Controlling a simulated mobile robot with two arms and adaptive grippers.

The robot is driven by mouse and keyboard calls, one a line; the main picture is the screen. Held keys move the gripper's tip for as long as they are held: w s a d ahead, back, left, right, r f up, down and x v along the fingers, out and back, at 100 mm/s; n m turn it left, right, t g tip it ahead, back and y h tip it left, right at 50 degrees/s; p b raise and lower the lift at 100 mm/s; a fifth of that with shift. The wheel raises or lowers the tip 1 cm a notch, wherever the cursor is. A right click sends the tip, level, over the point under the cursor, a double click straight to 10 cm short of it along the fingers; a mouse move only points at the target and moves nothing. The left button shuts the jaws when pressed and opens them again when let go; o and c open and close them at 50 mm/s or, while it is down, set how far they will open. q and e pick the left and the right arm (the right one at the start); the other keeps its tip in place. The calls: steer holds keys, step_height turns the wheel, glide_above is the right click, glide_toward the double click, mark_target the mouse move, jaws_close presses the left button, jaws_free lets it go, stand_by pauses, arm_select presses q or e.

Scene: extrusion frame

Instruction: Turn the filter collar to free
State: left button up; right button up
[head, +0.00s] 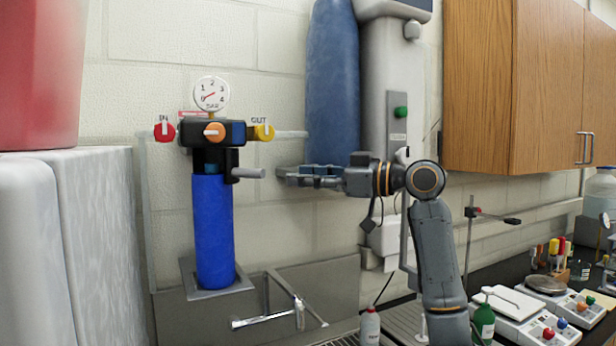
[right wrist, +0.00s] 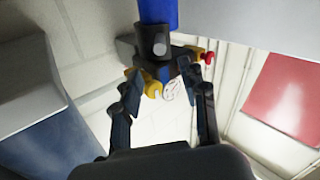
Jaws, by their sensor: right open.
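The filter is a blue cylinder (head: 213,235) hanging upright under a black head with a dial gauge (head: 210,93). The black filter collar (head: 212,158) sits at its top, with a grey handle (head: 249,173) sticking out to the right. My right gripper (head: 287,177) is right of this handle, pointing left at it, open and empty, with a small gap between. In the right wrist view, the handle's end (right wrist: 160,46) faces me just beyond and between the open fingers (right wrist: 163,75). The blue cylinder (right wrist: 158,10) is at the top there. My left gripper is not in view.
A red IN knob (head: 164,131), an orange knob (head: 214,132) and a yellow OUT knob (head: 263,132) sit on the filter head. A large blue tank (head: 333,80) stands behind my right gripper. A sink with a faucet (head: 268,318) is below.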

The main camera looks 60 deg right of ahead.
steer(key=shift+a+f, duration=0.1)
steer(key=shift+f, duration=0.05)
steer(key=c, duration=0.5)
steer(key=a+n+b, duration=0.1)
steer(key=n, duration=0.1)
steer(key=a+f+n+h+b, duration=0.1)
steer(key=n+b, duration=0.1)
steer(key=a+n+h+b, duration=0.1)
steer(key=a+n+b, duration=0.1)
steer(key=n, duration=0.1)
steer(key=shift+s+f, duration=0.15)
steer(key=shift+s, duration=0.15)
jaws_close()
steer(key=a+n+h+b, duration=0.2)
steer(key=a+n+b, duration=0.25)
steer(key=n, duration=0.25)
steer(key=w+d+n+t+p, duration=0.1)
steer(key=w+d+p, duration=0.2)
steer(key=w+p, duration=0.6)
steer(key=shift+w+d+r, duration=0.4)
steer(key=shift+w+r, duration=0.05)
steer(key=shift+w, duration=0.25)
